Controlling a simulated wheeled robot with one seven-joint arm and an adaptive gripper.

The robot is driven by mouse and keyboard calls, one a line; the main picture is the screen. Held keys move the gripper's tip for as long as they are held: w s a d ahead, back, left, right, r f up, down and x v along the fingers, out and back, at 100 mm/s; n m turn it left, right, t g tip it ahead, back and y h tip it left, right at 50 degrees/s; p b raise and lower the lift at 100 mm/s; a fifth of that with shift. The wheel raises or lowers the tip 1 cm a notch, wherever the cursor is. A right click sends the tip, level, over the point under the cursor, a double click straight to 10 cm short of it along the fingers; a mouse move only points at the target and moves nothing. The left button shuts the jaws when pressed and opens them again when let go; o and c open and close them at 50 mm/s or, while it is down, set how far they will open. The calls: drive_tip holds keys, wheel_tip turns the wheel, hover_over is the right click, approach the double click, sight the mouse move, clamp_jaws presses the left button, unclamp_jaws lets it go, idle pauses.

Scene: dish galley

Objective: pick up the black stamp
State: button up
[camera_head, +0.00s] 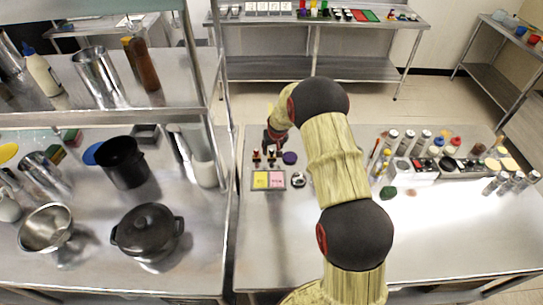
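My arm reaches away over the right-hand metal table (330,260). My gripper (272,143) points down at the table's far left part; it is small and dark here, and I cannot tell if its fingers are open. Below and beside it are small dark upright pieces that look like stamps, one at the left (256,157) and one close under the gripper (272,156). I cannot tell which is the black stamp, or whether the gripper touches either. A tray with yellow and pink pads (268,180) lies in front of them.
A dark purple round thing (289,158) and a black-and-white round thing (298,180) are close by. Shakers and small containers (422,143) crowd the table's right. The table's front is clear.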

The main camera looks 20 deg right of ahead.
sight(272, 150)
drive_tip(key=shift+x, duration=1.8)
drive_tip(key=shift+c, duration=0.7)
drive_tip(key=c, duration=0.8)
clamp_jaws()
